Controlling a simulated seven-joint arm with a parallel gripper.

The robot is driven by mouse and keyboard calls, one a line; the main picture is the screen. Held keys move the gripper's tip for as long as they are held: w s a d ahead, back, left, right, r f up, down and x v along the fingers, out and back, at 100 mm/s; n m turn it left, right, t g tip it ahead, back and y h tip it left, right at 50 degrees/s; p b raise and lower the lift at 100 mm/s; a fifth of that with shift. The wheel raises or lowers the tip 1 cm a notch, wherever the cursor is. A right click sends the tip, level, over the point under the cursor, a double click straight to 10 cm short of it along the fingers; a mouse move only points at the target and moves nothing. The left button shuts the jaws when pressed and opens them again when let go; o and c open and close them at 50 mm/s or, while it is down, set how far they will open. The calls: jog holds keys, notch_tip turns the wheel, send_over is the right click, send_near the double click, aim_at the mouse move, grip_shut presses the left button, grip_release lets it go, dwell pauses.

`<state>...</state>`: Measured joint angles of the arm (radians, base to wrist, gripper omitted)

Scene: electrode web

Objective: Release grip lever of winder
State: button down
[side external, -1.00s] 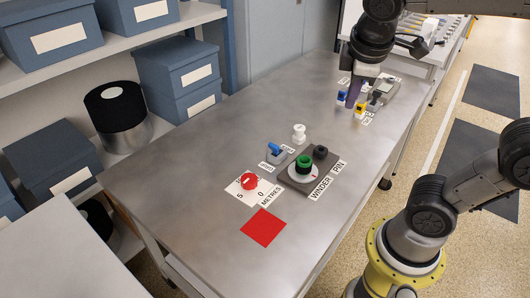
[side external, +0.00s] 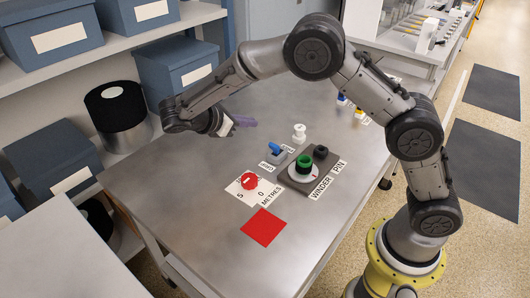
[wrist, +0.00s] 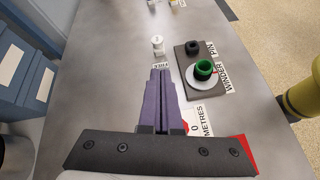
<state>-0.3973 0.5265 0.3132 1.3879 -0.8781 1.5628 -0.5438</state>
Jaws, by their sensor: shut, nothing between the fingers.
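The blue grip lever (side external: 274,148) sits on a small grey block beside the winder, with small labels at either side. The winder is a dark grey plate (side external: 324,169) carrying a white disc, a green cup (side external: 304,161) and a black knob (side external: 320,152). It also shows in the wrist view, with its green cup (wrist: 203,69) right of my fingers. My gripper (side external: 246,121) is shut and empty, held above the table, behind and left of the lever. In the wrist view its purple fingers (wrist: 160,75) are together and hide the lever; a label (wrist: 158,66) shows past the tips.
A white peg-like piece (side external: 299,133) stands just behind the lever and winder. A red dial (side external: 249,181) on a METRES card and a red square (side external: 264,227) lie nearer the front. Shelves with blue boxes (side external: 182,70) border the left. The table's left side is mostly bare.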

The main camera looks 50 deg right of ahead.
jog(key=a+f+n, duration=0.1)
jog(key=a+f, duration=0.1)
jog(key=f, duration=0.2)
jog(key=a+f+n+h, duration=0.1)
jog(key=f, duration=0.3)
jog(key=a+f+n+h, duration=0.1)
jog(key=a+f, duration=0.1)
jog(key=f, duration=0.2)
jog(key=shift+a+f+n+t, duration=0.3)
jog(key=shift+f+t, duration=0.1)
jog(key=shift+a, duration=0.2)
send_near(273, 149)
jog(key=f, duration=0.2)
jog(key=d+f, duration=0.1)
jog(key=shift+d+f, duration=0.2)
jog(key=shift+f, duration=0.2)
jog(key=d, duration=0.1)
jog(key=d+r, duration=0.1)
jog(key=d, duration=0.1)
jog(key=shift+d+r, duration=0.2)
jog(key=shift+d, duration=0.4)
